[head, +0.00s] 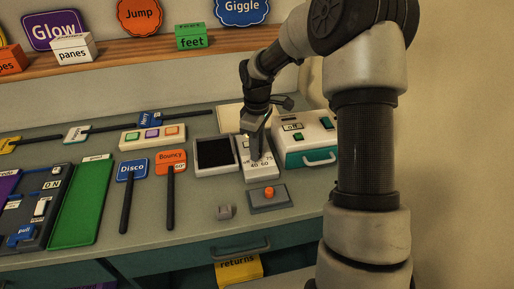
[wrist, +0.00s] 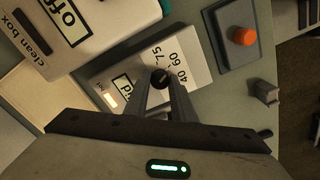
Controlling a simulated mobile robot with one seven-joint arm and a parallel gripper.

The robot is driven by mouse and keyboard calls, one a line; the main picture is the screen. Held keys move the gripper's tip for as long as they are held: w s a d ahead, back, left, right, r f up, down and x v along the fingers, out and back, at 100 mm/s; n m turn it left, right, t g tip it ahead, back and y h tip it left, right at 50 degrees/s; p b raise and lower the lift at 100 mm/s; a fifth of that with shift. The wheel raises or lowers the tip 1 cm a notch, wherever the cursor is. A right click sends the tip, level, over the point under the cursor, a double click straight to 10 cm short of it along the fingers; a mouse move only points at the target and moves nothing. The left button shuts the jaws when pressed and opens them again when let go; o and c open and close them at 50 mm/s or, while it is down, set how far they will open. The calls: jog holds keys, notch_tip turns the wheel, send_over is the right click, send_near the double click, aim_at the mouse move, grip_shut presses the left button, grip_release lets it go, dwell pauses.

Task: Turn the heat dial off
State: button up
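The heat dial (wrist: 160,78) is a small dark round knob on a white panel (wrist: 118,74) marked 40, 60 and 75. The panel also shows in the head view (head: 262,172), where my gripper hides the dial. A small light glows on the panel near a partly hidden label. My gripper (head: 255,153) points down onto the panel. In the wrist view its two fingers (wrist: 161,84) stand one at each side of the dial, close against it, and look shut on it. The fingers hide part of the panel's lettering.
A grey plate with an orange button (head: 268,191) and a small grey block (head: 225,212) lie in front. A dark-topped tray (head: 215,170) stands left.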

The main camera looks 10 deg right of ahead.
jog(key=shift+m, duration=0.4)
jog(key=m, duration=0.3)
jog(key=shift+m, duration=0.4)
jog(key=m, duration=1)
jog(key=shift+r+m, duration=0.1)
jog(key=shift+m, duration=2.5)
jog(key=o, duration=1.1)
jog(key=shift+c, duration=0.2)
